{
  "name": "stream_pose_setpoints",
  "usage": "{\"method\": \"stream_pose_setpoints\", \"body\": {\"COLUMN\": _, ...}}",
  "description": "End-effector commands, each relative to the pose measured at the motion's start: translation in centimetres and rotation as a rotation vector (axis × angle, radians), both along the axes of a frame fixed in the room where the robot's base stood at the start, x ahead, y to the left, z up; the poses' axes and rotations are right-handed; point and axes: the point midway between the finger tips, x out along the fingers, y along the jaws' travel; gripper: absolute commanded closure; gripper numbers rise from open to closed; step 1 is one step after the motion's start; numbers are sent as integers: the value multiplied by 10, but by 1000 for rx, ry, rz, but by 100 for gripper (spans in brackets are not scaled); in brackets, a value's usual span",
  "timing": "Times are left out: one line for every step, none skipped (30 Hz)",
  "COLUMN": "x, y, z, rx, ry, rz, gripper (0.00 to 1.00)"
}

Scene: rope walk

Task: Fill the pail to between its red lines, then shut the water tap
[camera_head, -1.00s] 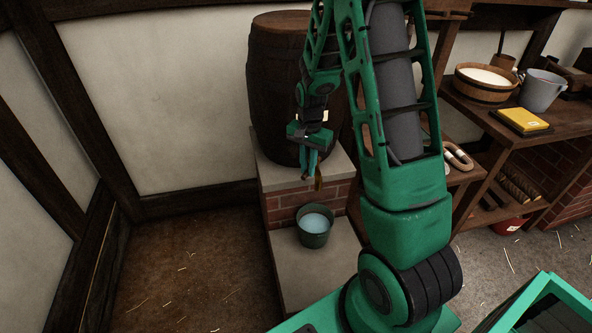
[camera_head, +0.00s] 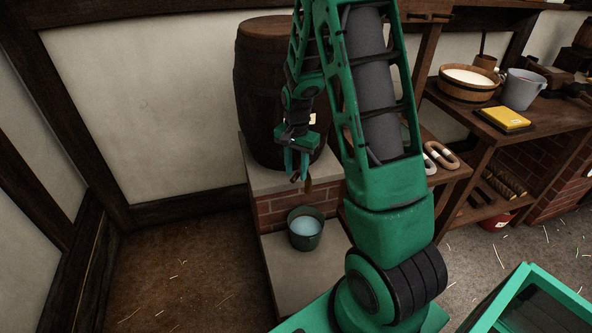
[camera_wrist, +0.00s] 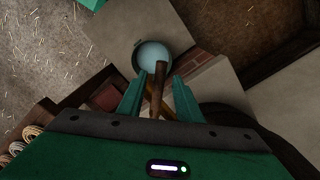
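The green pail (camera_head: 305,241) stands on the low stone step under the tap and has pale blue water in it. The wrist view also shows the pail (camera_wrist: 140,68) from above. Its red lines cannot be made out. The wooden tap (camera_head: 308,186) sticks out low at the front of the barrel. In the wrist view a brown bar of the tap (camera_wrist: 158,88) lies between my fingers. My gripper (camera_head: 297,172) is just above the tap, its fingers apart with gaps beside the bar. I cannot make out a running stream.
The dark barrel (camera_head: 262,95) stands on a stone-topped brick ledge (camera_head: 260,178) behind the gripper. A bench at right holds a wooden tub (camera_head: 466,92), a grey bucket (camera_head: 521,92) and a yellow block (camera_head: 507,118). The floor at left is clear.

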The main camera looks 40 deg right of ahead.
Motion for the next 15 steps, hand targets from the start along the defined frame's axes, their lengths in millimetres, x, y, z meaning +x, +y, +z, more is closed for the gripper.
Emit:
{"method": "stream_pose_setpoints", "body": {"x": 1, "y": 0, "z": 3, "rx": 0, "ry": -2, "rz": 0, "gripper": 68}}
{"method": "stream_pose_setpoints", "body": {"x": 1, "y": 0, "z": 5, "rx": -1, "ry": -3, "rz": 0, "gripper": 68}}
{"method": "stream_pose_setpoints", "body": {"x": 1, "y": 0, "z": 9, "rx": 0, "ry": -4, "rz": 0, "gripper": 68}}
{"method": "stream_pose_setpoints", "body": {"x": 1, "y": -1, "z": 13, "rx": 0, "ry": -4, "rz": -1, "gripper": 68}}
{"method": "stream_pose_setpoints", "body": {"x": 1, "y": -1, "z": 17, "rx": 0, "ry": -4, "rz": -1, "gripper": 68}}
{"method": "stream_pose_setpoints", "body": {"x": 1, "y": -1, "z": 24, "rx": -2, "ry": -5, "rz": -1, "gripper": 68}}
{"method": "stream_pose_setpoints", "body": {"x": 1, "y": -1, "z": 30, "rx": -1, "ry": -5, "rz": -1, "gripper": 68}}
{"method": "stream_pose_setpoints", "body": {"x": 1, "y": -1, "z": 36, "rx": -2, "ry": -5, "rz": -1, "gripper": 68}}
{"method": "stream_pose_setpoints", "body": {"x": 1, "y": -1, "z": 44, "rx": -1, "ry": -6, "rz": -1, "gripper": 68}}
{"method": "stream_pose_setpoints", "body": {"x": 1, "y": -1, "z": 49, "rx": -1, "ry": -6, "rz": -1, "gripper": 68}}
{"method": "stream_pose_setpoints", "body": {"x": 0, "y": -1, "z": 55, "rx": -1, "ry": -5, "rz": -1, "gripper": 68}}
{"method": "stream_pose_setpoints", "body": {"x": 1, "y": -1, "z": 63, "rx": -1, "ry": -6, "rz": -1, "gripper": 68}}
{"method": "stream_pose_setpoints", "body": {"x": 0, "y": -1, "z": 68, "rx": 0, "ry": -4, "rz": 0, "gripper": 68}}
{"method": "stream_pose_setpoints", "body": {"x": 0, "y": -1, "z": 73, "rx": 0, "ry": -4, "rz": 0, "gripper": 68}}
{"method": "stream_pose_setpoints", "body": {"x": 0, "y": -1, "z": 80, "rx": 0, "ry": -4, "rz": 0, "gripper": 68}}
